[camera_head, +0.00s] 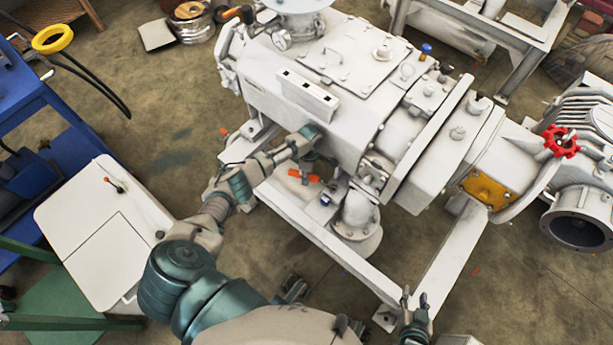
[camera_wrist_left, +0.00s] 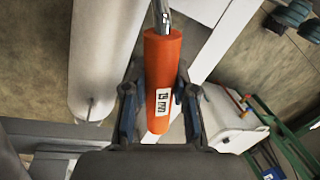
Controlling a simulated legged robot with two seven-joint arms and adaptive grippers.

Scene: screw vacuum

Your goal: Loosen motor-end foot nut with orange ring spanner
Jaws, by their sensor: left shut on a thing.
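My left gripper (camera_head: 304,143) is over the near side of the pale grey vacuum pump (camera_head: 355,120), by its lower casing. In the left wrist view, the left gripper (camera_wrist_left: 160,105) is shut on the orange handle (camera_wrist_left: 160,70) of the spanner. A bright metal shank (camera_wrist_left: 162,15) runs out of the handle to the top edge, and the ring end is out of that view. I cannot make out the spanner clearly in the head view. My right gripper (camera_head: 415,303) is at the bottom, fingers apart and empty. I cannot pick out the foot nut.
The pump stands on a pale steel frame (camera_head: 330,250). A small orange-handled fitting (camera_head: 305,177) and a flanged pipe (camera_head: 357,215) are close to my left gripper. A red handwheel (camera_head: 561,142) is at right. A white-topped cabinet (camera_head: 85,215) stands at left.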

